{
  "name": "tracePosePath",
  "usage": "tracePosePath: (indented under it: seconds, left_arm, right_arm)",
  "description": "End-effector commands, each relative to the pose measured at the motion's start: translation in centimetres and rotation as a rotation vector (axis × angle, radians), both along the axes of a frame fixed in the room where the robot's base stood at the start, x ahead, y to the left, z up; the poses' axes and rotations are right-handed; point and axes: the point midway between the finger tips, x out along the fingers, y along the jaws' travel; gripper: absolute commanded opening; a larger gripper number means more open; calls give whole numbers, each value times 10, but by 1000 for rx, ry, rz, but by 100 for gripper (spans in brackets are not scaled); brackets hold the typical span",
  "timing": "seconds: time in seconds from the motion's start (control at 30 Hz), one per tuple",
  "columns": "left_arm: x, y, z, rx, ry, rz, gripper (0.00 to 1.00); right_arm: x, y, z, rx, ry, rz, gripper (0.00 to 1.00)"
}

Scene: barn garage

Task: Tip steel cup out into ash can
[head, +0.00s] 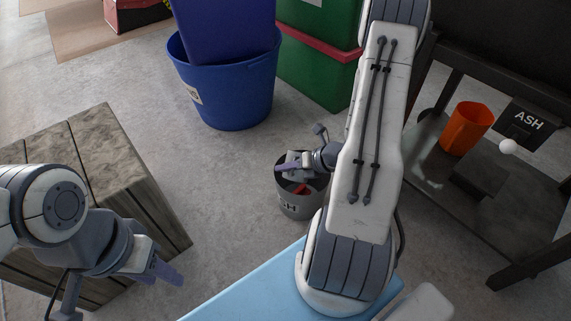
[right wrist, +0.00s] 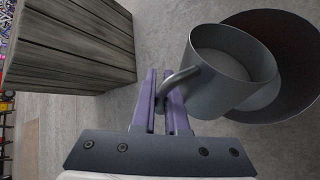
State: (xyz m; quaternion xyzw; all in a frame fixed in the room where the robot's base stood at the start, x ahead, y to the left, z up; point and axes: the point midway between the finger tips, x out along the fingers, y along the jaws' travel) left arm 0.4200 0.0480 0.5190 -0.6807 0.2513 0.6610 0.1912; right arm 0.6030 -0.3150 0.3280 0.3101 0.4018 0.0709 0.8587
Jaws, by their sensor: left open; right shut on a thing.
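The steel cup (right wrist: 215,98) shows in the right wrist view, its mouth partly turned to the camera. I see no loose contents in it, only a smooth grey inside. My right gripper (right wrist: 172,100) is shut on the cup's handle (right wrist: 172,82). The grey ash can (head: 302,208) stands on the floor in the head view, with something red inside. My right gripper (head: 289,168) is at the can's mouth there, and the cup is hard to make out. The can's dark rim (right wrist: 300,62) shows behind the cup. My left gripper (head: 163,272) is open and empty, left of the can.
A wooden crate (head: 88,150) stands at the left. A blue bucket (head: 232,100) and green boxes (head: 312,72) stand behind the can. At the right, a dark shelf (head: 425,165) bears an orange cup (head: 466,128) and a black ASH-marked thing (head: 526,122). Floor left of the can is clear.

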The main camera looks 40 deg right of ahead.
Motion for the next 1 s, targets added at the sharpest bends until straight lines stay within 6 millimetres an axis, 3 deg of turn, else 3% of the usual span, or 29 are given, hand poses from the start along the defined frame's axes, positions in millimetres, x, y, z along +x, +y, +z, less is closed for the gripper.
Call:
tracePosePath:
  seconds: [1.0]
  left_arm:
    - [0,0,75,0,0,0,44]
  right_arm:
    - [11,-16,12,287,197,0,0]
